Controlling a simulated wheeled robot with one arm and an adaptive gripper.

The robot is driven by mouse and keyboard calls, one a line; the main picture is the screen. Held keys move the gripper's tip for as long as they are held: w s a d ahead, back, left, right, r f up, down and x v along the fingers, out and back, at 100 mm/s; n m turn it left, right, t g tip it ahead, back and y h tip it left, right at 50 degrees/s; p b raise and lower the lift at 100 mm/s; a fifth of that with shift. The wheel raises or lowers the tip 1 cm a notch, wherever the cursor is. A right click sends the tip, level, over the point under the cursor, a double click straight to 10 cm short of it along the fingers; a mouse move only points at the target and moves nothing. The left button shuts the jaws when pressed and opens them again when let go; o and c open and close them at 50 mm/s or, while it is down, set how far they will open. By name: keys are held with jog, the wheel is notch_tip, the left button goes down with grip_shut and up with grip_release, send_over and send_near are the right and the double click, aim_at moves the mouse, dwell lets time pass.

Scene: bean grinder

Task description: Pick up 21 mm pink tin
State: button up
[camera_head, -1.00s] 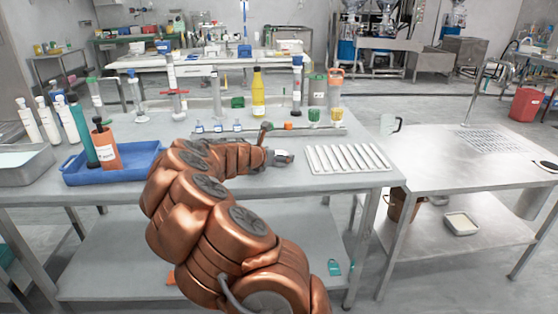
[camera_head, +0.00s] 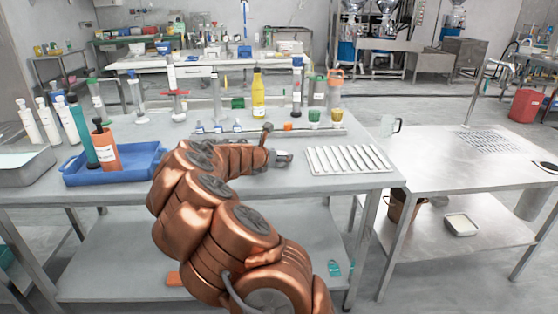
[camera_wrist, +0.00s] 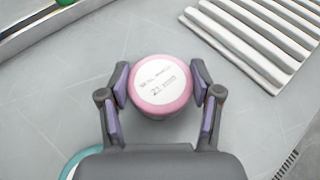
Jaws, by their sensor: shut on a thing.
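The pink tin (camera_wrist: 161,84) shows in the wrist view as a round tin with a pink rim and a white lid label reading about "21 mm". It sits between the two finger pads of my gripper (camera_wrist: 160,88), one pad against each side. My gripper is shut on it. In the head view my gripper (camera_head: 284,158) is small, over the table just left of the white ribbed rack. The tin cannot be made out there. I cannot tell whether the tin rests on the table or is just above it.
The white ribbed rack (camera_head: 349,160) lies close to the right of my gripper. A long tray (camera_wrist: 45,28) edge runs behind it. A teal round object (camera_wrist: 75,160) shows partly beneath my gripper. Bottles and cylinders stand farther back; a blue tray (camera_head: 140,172) is at left.

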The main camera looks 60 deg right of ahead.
jog(key=shift+c, duration=0.9)
